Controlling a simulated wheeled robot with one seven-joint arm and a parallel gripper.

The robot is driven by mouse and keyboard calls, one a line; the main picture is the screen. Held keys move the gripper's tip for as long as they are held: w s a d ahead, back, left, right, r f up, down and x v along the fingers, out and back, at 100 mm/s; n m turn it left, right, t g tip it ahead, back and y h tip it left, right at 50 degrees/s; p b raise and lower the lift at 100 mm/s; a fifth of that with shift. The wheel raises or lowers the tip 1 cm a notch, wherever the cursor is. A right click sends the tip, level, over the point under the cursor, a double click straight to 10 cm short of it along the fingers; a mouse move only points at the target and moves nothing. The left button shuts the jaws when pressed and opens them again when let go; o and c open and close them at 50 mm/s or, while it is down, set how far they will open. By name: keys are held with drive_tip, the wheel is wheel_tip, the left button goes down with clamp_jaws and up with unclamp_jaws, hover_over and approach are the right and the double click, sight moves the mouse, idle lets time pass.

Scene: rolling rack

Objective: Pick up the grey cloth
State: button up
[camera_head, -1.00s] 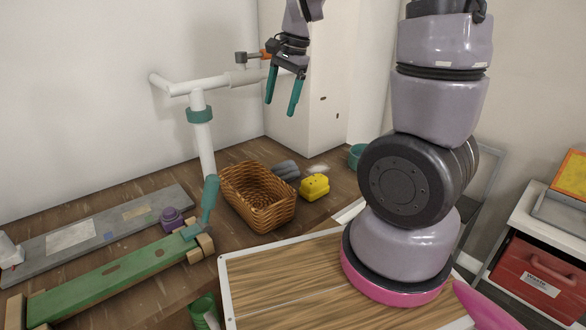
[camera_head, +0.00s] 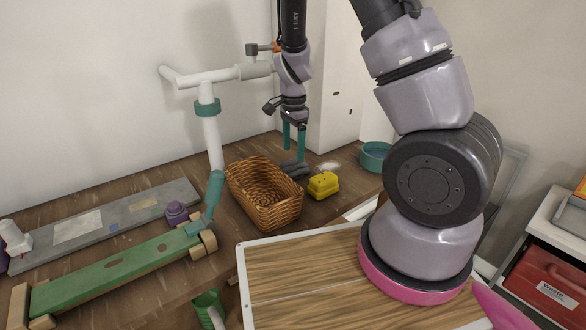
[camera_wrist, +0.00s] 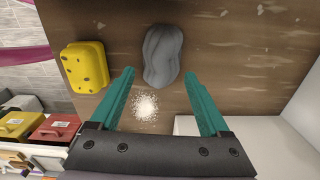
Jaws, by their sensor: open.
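The grey cloth (camera_wrist: 163,56) lies bunched on the wooden bench top, and in the wrist view it shows just beyond the gap between my fingertips. In the head view the cloth (camera_head: 295,169) sits behind the wicker basket, partly hidden by my gripper. My gripper (camera_head: 294,152) points down over the cloth with its two teal fingers apart. In the wrist view my gripper (camera_wrist: 159,80) is open, with nothing between the fingers. I cannot tell the exact height of the fingertips above the cloth.
A yellow sponge-like block (camera_head: 323,185) lies close to the cloth, right of the wicker basket (camera_head: 268,205). A whitish powder patch (camera_wrist: 146,106) is beside the cloth. A teal bowl (camera_head: 375,157) stands further right. A white pipe stand (camera_head: 212,140) rises behind the basket.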

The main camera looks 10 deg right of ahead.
sight(292, 158)
wheel_tip(292, 158, down, 5)
drive_tip(key=shift+w+a+r, duration=0.1)
drive_tip(key=shift+w+r, duration=0.05)
clamp_jaws()
drive_tip(key=shift+r, duration=0.15)
wheel_tip(292, 158, up, 10)
drive_tip(key=shift+f, duration=0.1)
idle(0.4)
